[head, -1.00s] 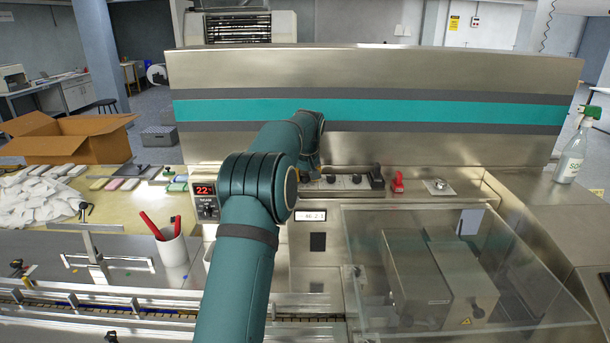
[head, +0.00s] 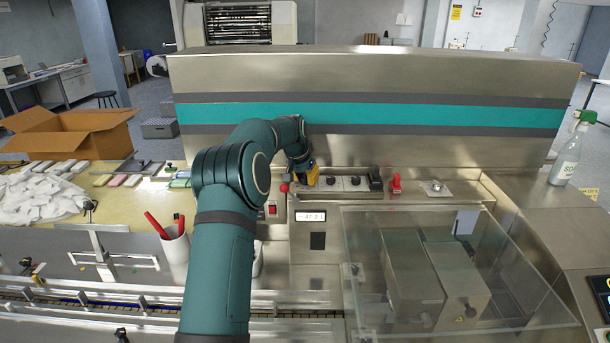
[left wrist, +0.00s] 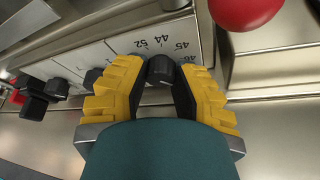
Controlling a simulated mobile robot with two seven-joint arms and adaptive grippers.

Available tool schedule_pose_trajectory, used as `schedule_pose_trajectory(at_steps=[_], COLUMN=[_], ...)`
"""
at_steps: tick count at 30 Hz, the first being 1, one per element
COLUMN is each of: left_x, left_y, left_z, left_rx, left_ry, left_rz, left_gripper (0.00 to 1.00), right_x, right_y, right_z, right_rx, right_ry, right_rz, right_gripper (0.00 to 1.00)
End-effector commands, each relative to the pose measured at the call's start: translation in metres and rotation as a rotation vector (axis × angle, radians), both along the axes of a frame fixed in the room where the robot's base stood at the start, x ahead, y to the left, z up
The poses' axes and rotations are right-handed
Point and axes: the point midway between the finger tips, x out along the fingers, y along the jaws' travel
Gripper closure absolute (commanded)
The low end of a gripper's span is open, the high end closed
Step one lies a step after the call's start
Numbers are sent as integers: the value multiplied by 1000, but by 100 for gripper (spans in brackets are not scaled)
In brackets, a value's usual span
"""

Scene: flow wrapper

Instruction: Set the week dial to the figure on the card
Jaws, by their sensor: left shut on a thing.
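My left gripper (head: 307,179) has yellow fingers and is at the left end of the control strip on the machine. In the left wrist view the fingers (left wrist: 160,88) are shut on the black knob of the week dial (left wrist: 161,67). Printed figures including 44, 45 and 52 show around the knob; its pointer is hard to make out. A small white window (head: 310,216) below the strip carries dark figures, seemingly beginning with 47. I cannot pick out the card for certain. My right gripper is not in view.
Two more black knobs (head: 344,181) sit to the right on the strip, then a black block (head: 376,179) and a red switch (head: 396,183). A red ball knob (left wrist: 245,12) is close to the gripper. A clear cover (head: 450,270) lies in front.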

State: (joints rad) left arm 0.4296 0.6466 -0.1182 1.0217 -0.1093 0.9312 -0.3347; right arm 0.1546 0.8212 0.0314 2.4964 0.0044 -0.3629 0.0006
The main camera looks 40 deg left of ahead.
Motion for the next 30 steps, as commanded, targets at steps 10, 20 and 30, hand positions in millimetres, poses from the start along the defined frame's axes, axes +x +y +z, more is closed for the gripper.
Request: schedule_pose_trajectory(at_steps=[10, 20, 30], left_x=[0, 0, -2], left_y=[0, 0, 0], left_z=[-2, -1, 5], left_rx=[0, -1, 0], left_ry=[1, 2, -1], left_rz=[-23, -22, -22], left_gripper=[100, 41, 41], right_x=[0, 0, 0], right_y=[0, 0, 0], right_z=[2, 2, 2], right_rx=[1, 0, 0], right_ry=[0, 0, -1], right_rz=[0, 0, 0], right_gripper=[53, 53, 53])
